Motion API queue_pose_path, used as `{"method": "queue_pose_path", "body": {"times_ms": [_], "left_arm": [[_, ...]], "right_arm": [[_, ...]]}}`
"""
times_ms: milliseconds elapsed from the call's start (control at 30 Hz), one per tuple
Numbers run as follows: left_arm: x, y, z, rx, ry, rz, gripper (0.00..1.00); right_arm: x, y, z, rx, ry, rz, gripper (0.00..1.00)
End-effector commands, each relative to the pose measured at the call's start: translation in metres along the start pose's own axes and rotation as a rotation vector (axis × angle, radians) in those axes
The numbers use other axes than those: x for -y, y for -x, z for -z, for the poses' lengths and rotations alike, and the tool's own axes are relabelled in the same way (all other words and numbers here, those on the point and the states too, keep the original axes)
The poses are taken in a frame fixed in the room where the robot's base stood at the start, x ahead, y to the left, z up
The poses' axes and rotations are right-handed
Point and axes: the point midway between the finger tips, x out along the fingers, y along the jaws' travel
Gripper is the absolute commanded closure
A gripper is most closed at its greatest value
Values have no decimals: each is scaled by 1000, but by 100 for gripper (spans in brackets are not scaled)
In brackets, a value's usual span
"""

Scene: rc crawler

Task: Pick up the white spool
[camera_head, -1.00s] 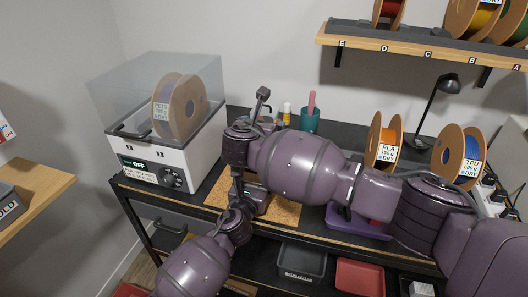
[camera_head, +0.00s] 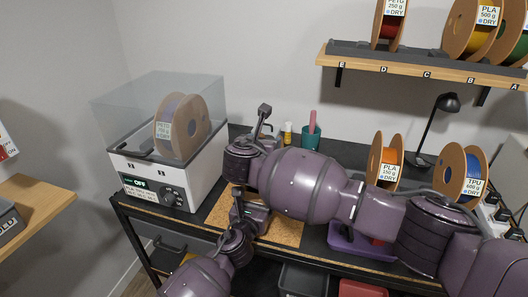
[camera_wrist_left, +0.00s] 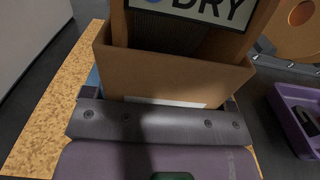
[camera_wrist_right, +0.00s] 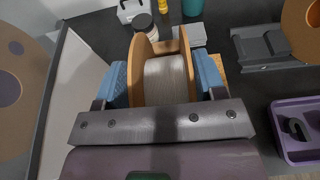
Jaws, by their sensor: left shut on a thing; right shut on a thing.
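In the right wrist view my right gripper (camera_wrist_right: 165,85) has its blue fingers on either side of a spool with pale grey-white filament (camera_wrist_right: 166,78) and cardboard flanges. It is shut on this spool. In the left wrist view my left gripper (camera_wrist_left: 165,95) is shut on a tan cardboard piece (camera_wrist_left: 170,72); a "DRY" label shows just above it. I cannot tell how that piece joins the spool. In the head view my left gripper (camera_head: 250,212) is over the cork mat (camera_head: 285,232), and my right arm hides the spool and the right gripper's fingertips.
A dryer (camera_head: 160,180) with a clear lid and a spool inside stands at left. An orange spool (camera_head: 385,160) and a blue spool (camera_head: 461,175) stand at right by a lamp (camera_head: 432,130). A purple tray (camera_head: 350,245) lies on the bench. A shelf (camera_head: 420,68) holds several spools.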

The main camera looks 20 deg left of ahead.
Motion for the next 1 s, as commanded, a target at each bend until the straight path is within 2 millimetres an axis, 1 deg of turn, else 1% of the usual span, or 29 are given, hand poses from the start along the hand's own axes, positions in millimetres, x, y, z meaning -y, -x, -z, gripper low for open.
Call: {"method": "queue_pose_path", "body": {"times_ms": [33, 167, 400, 600, 700, 800, 1000], "left_arm": [[0, 0, 0, 0, 0, 0, 46], [0, 0, 0, -1, 0, 0, 46], [0, 0, 0, -1, 0, 0, 46], [0, 0, 0, -1, 0, 0, 46], [0, 0, 0, -1, 0, 0, 46], [0, 0, 0, -1, 0, 0, 46], [0, 0, 0, -1, 0, 0, 46]], "right_arm": [[-1, 2, -9, 5, -2, -2, 96], [-1, 9, -31, 5, -3, -2, 96], [0, 27, -87, 6, -2, -2, 96], [0, 39, -128, 5, -2, -1, 96], [0, 44, -143, 5, -1, -2, 96], [0, 48, -154, 4, -1, -1, 96], [0, 51, -164, 3, -1, -1, 96]]}}
